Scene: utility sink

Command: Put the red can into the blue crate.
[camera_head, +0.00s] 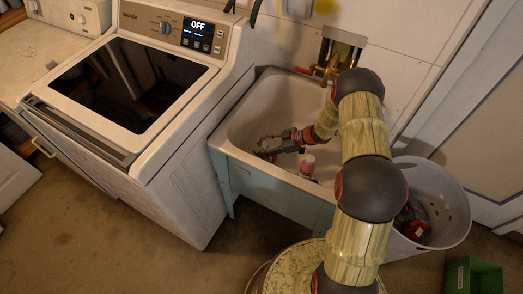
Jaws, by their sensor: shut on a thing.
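My gripper (265,152) is down inside the sink basin, near its left side. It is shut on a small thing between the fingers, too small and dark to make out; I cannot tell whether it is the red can. A small pinkish-red and white container (308,164) stands in the basin near the front wall, to the right of my gripper and apart from it. I cannot tell whether it is a can or a bottle. No blue crate shows; a green crate (472,276) sits on the floor at the lower right, cut by the frame edge.
The utility sink (240,164) has a raised rim around my gripper and brass taps (322,71) at the back. A washing machine (170,150) stands close on the left. A white laundry basket (452,205) with dark and red contents stands right of the sink.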

